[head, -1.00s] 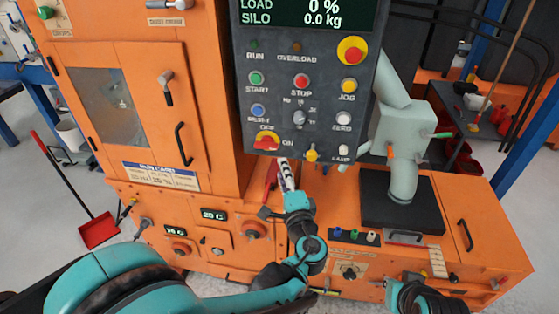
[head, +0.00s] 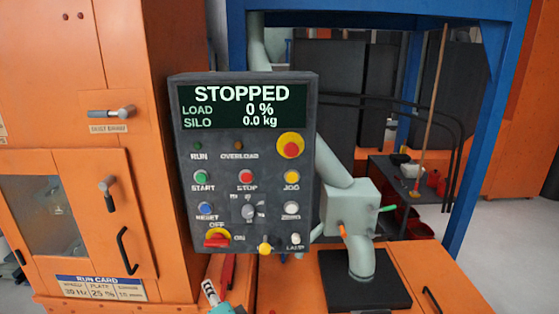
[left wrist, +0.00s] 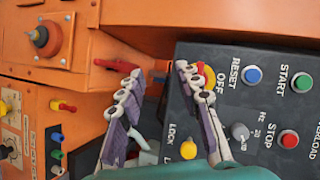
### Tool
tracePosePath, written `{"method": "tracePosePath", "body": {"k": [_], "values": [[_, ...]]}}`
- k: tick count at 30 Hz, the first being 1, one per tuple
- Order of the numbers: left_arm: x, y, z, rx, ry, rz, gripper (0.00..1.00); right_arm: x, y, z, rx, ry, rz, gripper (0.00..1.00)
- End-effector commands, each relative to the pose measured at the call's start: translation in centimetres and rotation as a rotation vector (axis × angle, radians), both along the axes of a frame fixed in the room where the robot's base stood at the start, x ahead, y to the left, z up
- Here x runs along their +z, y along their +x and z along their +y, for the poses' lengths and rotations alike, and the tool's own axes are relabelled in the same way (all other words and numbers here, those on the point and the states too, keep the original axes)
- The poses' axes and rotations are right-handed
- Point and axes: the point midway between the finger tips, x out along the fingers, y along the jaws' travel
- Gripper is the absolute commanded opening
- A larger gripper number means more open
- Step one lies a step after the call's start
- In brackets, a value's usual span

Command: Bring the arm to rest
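My left gripper (head: 212,293) shows only at the bottom edge of the head view, below the control panel (head: 182,140). In the left wrist view its two fingers (left wrist: 157,76) are apart with nothing between them. One finger partly covers the red and yellow OFF/ON switch (left wrist: 208,76); I cannot tell whether it touches it. The switch also shows at the panel's lower left in the head view (head: 217,239). The display (head: 243,106) reads STOPPED, load 0 %, silo 0.0 kg. My right gripper is out of view.
An orange cabinet (head: 83,185) with handles stands left of the panel. A pale green chute (head: 350,205) rises from a black plate (head: 366,285) at right. A blue frame (head: 478,140) stands behind. In the left wrist view a red lever (left wrist: 115,65) is near the fingers.

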Motion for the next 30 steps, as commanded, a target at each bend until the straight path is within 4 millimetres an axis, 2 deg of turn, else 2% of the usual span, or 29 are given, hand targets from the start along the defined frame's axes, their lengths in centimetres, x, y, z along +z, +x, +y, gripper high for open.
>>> {"method": "tracePosePath", "body": {"k": [1,3,5,9,13,19,30], "values": [[-1.0,-1.7,1.9,0.049,-0.108,0.042,0.34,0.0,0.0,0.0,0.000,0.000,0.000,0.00],[-2.6,-4.1,3.4,0.110,-0.281,0.100,0.34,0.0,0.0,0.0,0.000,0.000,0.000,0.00],[-3.8,-6.3,4.0,0.161,-0.431,0.140,0.34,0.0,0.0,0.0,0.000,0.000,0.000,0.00],[-5.8,-11.2,3.6,0.262,-0.767,0.201,0.34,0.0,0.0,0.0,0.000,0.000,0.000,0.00],[-6.4,-14.2,2.1,0.322,-1.006,0.222,0.34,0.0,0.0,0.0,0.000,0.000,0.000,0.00],[-6.3,-15.9,0.5,0.356,-1.176,0.228,0.34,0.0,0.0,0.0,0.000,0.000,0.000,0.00],[-6.3,-15.9,0.4,0.357,-1.186,0.231,0.34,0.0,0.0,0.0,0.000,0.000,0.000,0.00]]}}
